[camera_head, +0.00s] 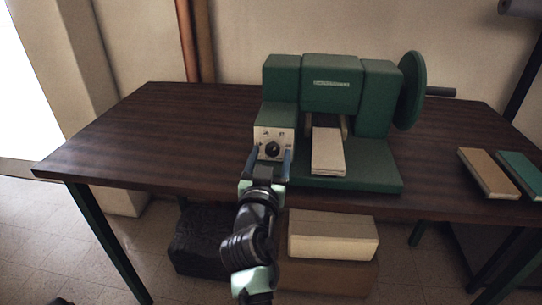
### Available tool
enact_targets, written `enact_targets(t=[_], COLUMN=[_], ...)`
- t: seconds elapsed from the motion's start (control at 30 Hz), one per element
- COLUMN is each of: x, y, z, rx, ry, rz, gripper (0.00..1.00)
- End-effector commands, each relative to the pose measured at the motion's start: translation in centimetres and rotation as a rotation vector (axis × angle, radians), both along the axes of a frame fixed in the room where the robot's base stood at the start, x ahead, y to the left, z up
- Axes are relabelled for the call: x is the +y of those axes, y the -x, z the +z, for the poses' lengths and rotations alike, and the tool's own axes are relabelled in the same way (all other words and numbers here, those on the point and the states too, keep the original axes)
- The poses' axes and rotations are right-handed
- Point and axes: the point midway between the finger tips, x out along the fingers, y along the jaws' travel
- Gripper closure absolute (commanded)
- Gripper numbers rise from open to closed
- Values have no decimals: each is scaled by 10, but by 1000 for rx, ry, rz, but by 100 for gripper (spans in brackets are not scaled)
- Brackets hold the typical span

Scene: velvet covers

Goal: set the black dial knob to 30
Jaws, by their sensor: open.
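The black dial knob (272,149) sits on a pale panel (262,134) at the left front of a green machine (331,85). Its pointer and scale numbers are too small to read. My gripper (270,156) is open in front of the panel. Its two blue fingers stand apart, one to the left and one to the right of the knob in this view. I cannot tell whether they touch it. My wrist hides the area just below the panel.
The machine stands on a dark wooden table (140,130), with a cream block (328,151) on its front and a handwheel (411,90) at right. Tan (487,173) and teal (521,172) blocks lie at the right. Boxes (333,236) are below. The table's left side is clear.

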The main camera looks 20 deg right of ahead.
Motion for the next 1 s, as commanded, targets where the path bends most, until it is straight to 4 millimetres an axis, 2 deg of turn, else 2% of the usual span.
enact_targets(t=[0.4, 0.8, 1.0], x=[-3, -3, -3], y=[-6, -6, -6], z=[0, 0, 0], rx=[0, 0, 1], ry=[-1, 0, 3], rz=[-1, 0, 0], gripper=[31, 100, 100])
